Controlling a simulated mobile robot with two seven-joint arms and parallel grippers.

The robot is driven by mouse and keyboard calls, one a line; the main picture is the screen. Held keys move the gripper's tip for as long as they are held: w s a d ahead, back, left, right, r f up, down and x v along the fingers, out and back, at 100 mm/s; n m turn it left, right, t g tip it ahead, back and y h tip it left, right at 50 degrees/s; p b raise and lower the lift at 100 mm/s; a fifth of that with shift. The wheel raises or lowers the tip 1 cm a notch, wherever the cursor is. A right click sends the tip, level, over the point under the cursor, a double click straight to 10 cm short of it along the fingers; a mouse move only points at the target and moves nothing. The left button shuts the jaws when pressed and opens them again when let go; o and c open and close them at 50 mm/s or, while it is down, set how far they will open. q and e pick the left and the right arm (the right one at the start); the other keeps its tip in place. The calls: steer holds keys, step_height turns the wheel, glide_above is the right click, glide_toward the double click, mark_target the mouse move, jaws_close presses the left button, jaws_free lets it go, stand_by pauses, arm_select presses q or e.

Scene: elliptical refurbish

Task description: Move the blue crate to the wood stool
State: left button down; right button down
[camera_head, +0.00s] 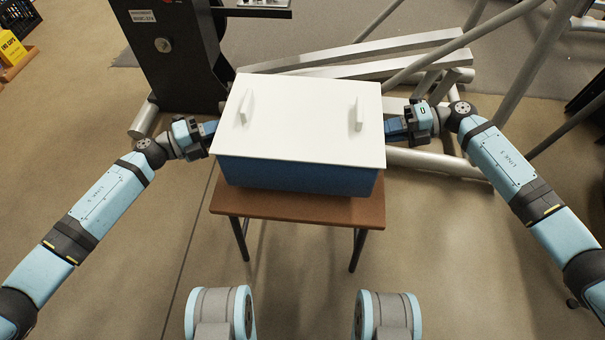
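The blue crate (298,176) has a white lid (305,125) with two upright white tabs. It is over the brown top of the wood stool (300,208), covering most of it; whether it rests on the wood or hangs just above it I cannot tell. My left gripper (207,131) is at the crate's left side and my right gripper (398,128) at its right side. Blue parts show between each gripper and the crate. The fingertips are hidden or too small to make out, so I cannot tell whether they are closed on the crate.
A black machine column (180,60) stands behind the crate at the left. Grey metal beams (370,50) and slanted tubes lie behind and to the right, close to my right gripper. A yellow box (11,48) is at the far left. The floor in front is clear.

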arm_select(q)
steer(key=shift+f, duration=0.45)
arm_select(e)
steer(key=shift+a+f, duration=0.1)
steer(key=shift+f, duration=0.4)
arm_select(q)
steer(key=shift+f+b, duration=0.15)
steer(key=shift+b, duration=0.15)
arm_select(e)
steer(key=shift+f, duration=0.1)
